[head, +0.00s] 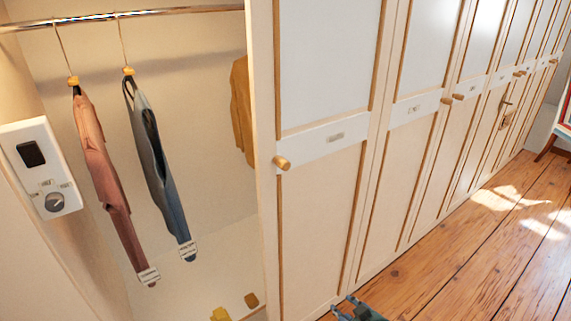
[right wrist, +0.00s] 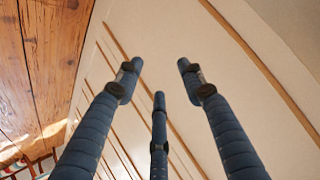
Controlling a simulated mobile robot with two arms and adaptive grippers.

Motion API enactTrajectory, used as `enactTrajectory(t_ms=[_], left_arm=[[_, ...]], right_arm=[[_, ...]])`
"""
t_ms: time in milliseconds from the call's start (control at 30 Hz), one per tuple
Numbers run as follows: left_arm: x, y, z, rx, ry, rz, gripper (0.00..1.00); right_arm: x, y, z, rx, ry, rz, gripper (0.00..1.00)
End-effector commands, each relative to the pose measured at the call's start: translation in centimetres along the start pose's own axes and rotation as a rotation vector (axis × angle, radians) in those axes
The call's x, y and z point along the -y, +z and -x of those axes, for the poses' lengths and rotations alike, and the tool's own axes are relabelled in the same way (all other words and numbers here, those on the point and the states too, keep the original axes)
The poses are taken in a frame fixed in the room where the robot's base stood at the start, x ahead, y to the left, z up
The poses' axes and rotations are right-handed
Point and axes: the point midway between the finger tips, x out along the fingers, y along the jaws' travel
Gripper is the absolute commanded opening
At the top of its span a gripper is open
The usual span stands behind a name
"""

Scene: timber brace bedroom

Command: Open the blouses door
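A row of cream wardrobe doors with wooden trim runs from the middle to the back right in the head view. The nearest door (head: 320,200) has a round wooden knob (head: 281,162) at its left edge and a small label plate (head: 335,137). The label writing is too small to read, so I cannot tell which door is the blouses one. My right gripper (head: 355,308) shows at the bottom edge, low and well below the knob. In the right wrist view its three dark fingers (right wrist: 159,74) are spread and empty before a cream panel (right wrist: 185,50). My left gripper is not in view.
An open wardrobe bay at the left holds hanging garments: a pink one (head: 98,170), a blue-grey one (head: 158,165) and a mustard one (head: 243,110). A white control panel (head: 42,168) is on its left side wall. Clear wooden floor (head: 450,270) lies at the lower right.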

Motion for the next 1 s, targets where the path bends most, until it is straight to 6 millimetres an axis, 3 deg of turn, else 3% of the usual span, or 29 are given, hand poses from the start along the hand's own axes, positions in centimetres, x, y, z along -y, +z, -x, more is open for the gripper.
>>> enactTrajectory(t_ms=[33, 100, 200, 333, 400, 500, 600, 767, 1000], left_arm=[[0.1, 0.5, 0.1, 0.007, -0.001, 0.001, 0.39], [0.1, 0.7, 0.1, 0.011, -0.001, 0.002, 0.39], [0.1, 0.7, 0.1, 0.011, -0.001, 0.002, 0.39], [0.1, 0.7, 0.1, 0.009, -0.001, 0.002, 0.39], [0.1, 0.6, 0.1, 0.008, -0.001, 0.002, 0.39], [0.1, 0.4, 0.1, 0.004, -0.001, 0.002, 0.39], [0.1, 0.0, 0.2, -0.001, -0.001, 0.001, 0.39], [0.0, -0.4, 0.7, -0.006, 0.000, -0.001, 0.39], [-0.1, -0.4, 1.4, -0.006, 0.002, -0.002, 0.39]], right_arm=[[2.1, -6.8, 1.0, -0.092, -0.051, 0.002, 0.39], [5.3, -14.5, 3.2, -0.196, -0.126, 0.003, 0.39], [9.9, -23.4, 7.6, -0.323, -0.238, 0.018, 0.39], [15.1, -30.8, 13.7, -0.439, -0.362, 0.053, 0.39], [17.1, -33.0, 16.3, -0.480, -0.411, 0.069, 0.39], [18.8, -34.7, 18.6, -0.511, -0.455, 0.086, 0.39], [19.7, -35.5, 19.2, -0.523, -0.472, 0.091, 0.39], [20.7, -36.6, 17.8, -0.524, -0.474, 0.089, 0.39], [22.8, -38.8, 14.2, -0.524, -0.472, 0.089, 0.39]])
